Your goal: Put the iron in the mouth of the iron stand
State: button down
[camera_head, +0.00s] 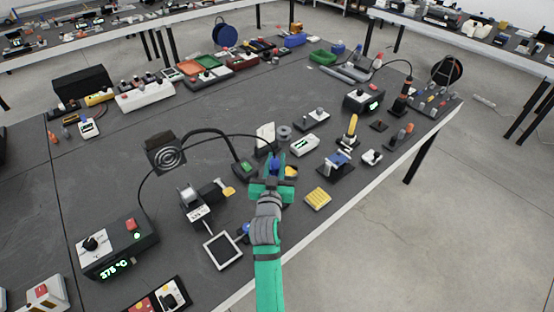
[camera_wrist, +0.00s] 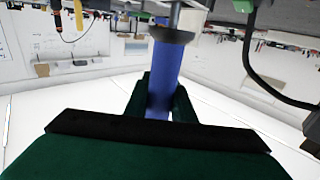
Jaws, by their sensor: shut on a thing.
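My gripper (camera_head: 272,182) is over the table's front middle part and is shut on the iron. The iron's blue handle (camera_head: 275,166) shows between the jaws. In the wrist view, the blue handle (camera_wrist: 163,75) rises between the dark fingers to a grey collar and a metal shaft; its tip is out of that view. A black holder with a pale metal opening and a yellow pad beside it, left of my gripper, looks like the iron stand (camera_head: 192,207). The iron is apart from it. Whether its mouth is clear inside is too small to tell.
A station reading 375 °C (camera_head: 118,246) stands at the lower left, with a dark cord arching toward my gripper. A round-grilled black fan (camera_head: 166,155) stands behind the holder. A white-framed pad (camera_head: 223,251) lies in front. Several small devices crowd the right; the left-middle table is clearer.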

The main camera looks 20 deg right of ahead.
jog(key=shift+f, duration=0.1)
jog(key=shift+a+f, duration=0.2)
jog(key=shift+f, duration=0.05)
jog(key=shift+d+f, duration=0.1)
jog(key=shift+f, duration=0.4)
jog(key=c, duration=1.4)
grip_release()
jog(key=shift+c, duration=0.2)
jog(key=v, duration=1.1)
jog(key=shift+w+d, duration=0.1)
